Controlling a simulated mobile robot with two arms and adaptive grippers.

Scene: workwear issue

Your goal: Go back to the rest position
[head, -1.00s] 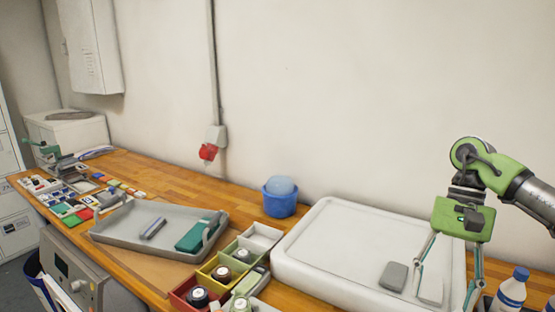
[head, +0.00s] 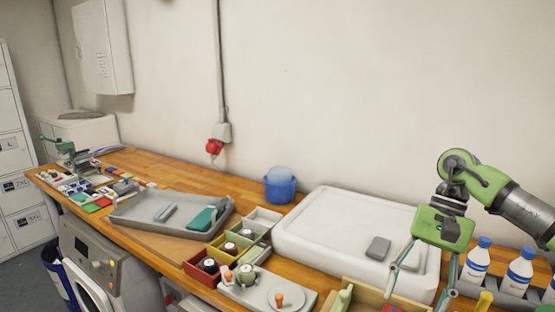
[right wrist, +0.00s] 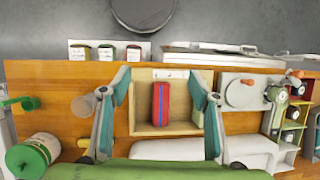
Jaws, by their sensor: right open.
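My right gripper (head: 416,300) is on the right in the head view, pointing down, with its fingers spread and nothing between them. It hangs in front of the right part of a large white tray (head: 355,205). In the right wrist view my right gripper (right wrist: 158,76) is also open, above a wooden box (right wrist: 180,128). My left gripper is not in view.
A grey tray (head: 135,222) holding a green item, coloured bins (head: 200,272) and a blue tub (head: 280,187) stand on the wooden bench. White bottles (head: 476,262) stand just right of my right gripper.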

